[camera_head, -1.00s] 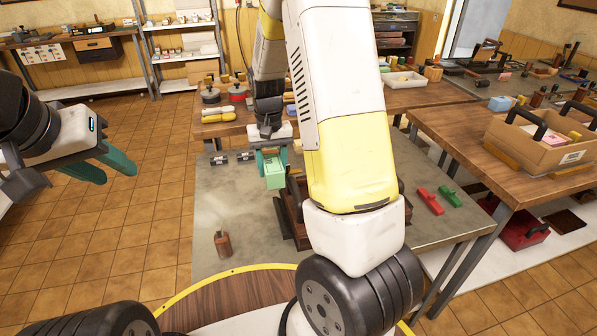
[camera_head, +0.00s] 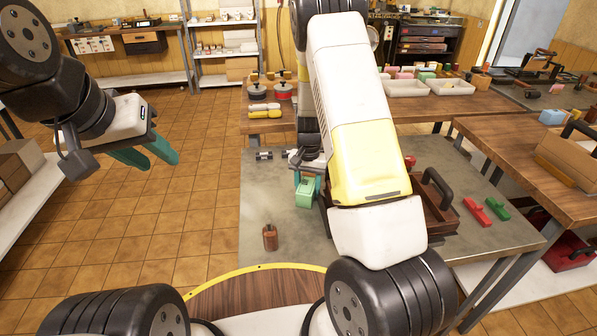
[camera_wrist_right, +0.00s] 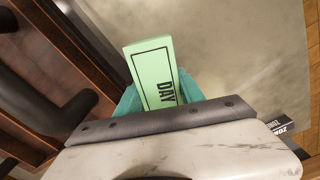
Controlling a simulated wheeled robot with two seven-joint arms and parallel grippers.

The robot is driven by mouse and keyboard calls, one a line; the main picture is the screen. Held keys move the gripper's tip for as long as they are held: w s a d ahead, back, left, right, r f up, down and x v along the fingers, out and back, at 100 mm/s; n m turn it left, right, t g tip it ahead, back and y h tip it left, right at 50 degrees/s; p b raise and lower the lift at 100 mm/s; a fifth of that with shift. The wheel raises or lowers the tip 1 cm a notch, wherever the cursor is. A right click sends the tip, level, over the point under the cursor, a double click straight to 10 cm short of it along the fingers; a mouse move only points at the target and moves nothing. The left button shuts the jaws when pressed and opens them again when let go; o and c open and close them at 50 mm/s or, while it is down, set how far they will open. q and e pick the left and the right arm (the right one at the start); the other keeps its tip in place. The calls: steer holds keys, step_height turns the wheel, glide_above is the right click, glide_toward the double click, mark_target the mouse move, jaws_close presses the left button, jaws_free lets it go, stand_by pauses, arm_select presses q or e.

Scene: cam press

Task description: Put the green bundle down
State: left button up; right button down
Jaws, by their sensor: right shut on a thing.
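The green bundle (camera_head: 305,196) is a light green block over the grey table (camera_head: 262,199), left of the wooden tray. In the right wrist view the bundle (camera_wrist_right: 152,76) shows a black frame and the letters DAY. My right gripper (camera_head: 309,178) is shut on it, with teal fingers on both sides in the right wrist view (camera_wrist_right: 157,98). I cannot tell whether its lower end touches the table. My left gripper (camera_head: 148,156) is empty and open over the floor at the left, away from the table.
A wooden tray with a dark handle (camera_head: 437,188) stands right of the bundle, partly behind my right arm. A small brown bottle-like object (camera_head: 270,238) stands nearer to me. Red (camera_head: 476,212) and green (camera_head: 497,208) pieces lie at right. Table between bundle and bottle is clear.

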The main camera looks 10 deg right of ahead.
steer(key=c, duration=1)
jaws_free()
steer(key=shift+f, duration=0.1)
